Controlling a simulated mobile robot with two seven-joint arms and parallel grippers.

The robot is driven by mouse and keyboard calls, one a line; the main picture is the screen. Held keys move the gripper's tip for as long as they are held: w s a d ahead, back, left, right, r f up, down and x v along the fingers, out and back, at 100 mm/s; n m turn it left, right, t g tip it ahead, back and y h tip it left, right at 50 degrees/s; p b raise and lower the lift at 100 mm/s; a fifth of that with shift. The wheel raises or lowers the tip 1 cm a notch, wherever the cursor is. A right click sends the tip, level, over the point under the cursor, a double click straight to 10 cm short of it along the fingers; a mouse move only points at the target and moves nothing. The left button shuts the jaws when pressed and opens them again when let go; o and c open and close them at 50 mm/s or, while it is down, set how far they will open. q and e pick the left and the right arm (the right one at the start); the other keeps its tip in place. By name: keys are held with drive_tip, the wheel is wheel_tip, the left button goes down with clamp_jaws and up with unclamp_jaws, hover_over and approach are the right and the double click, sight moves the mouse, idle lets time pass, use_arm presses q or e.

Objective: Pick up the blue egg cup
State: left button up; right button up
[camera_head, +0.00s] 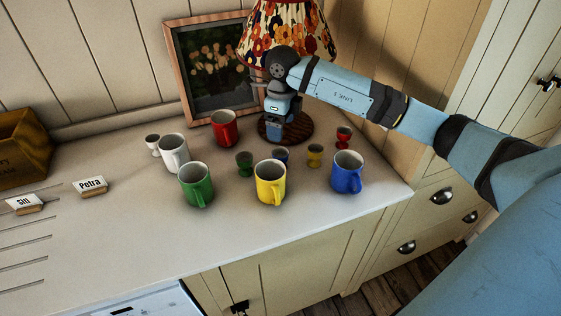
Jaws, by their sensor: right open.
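The small blue egg cup (282,154) stands on the counter, just behind the yellow mug (270,187), which hides its lower part. It sits between the green egg cup (244,161) and the yellow egg cup (314,156). My right gripper (273,136) points down, just behind and above the blue egg cup in the picture. It is open, and I see nothing held in it. Whether its fingertips touch anything is too small to tell. My left gripper is not in view.
A blue mug (346,176), green mug (196,188), red mug (224,126) and white mug (173,156) stand around. A red egg cup (344,138) and white egg cup (153,143) are farther out. A lamp (287,38) and picture frame (177,84) stand behind.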

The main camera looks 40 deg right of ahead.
drive_tip(key=b, duration=0.4)
hover_over(281, 156)
drive_tip(key=s, duration=0.1)
drive_tip(key=f, duration=0.6)
drive_tip(key=shift+s+a+f, duration=0.1)
drive_tip(key=shift+s+a, duration=0.1)
drive_tip(key=shift+a, duration=0.1)
drive_tip(key=shift+f, duration=0.45)
drive_tip(key=f+b, duration=0.1)
drive_tip(key=f, duration=0.2)
drive_tip(key=f+b, duration=0.1)
drive_tip(key=shift+w+a+f+b, duration=0.1)
drive_tip(key=shift+a+f+b, duration=0.15)
drive_tip(key=shift+f+b, duration=0.1)
drive_tip(key=shift+f, duration=0.1)
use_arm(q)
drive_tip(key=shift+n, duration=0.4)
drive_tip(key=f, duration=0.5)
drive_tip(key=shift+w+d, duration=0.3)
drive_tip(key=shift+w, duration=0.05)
use_arm(e)
drive_tip(key=c, duration=1)
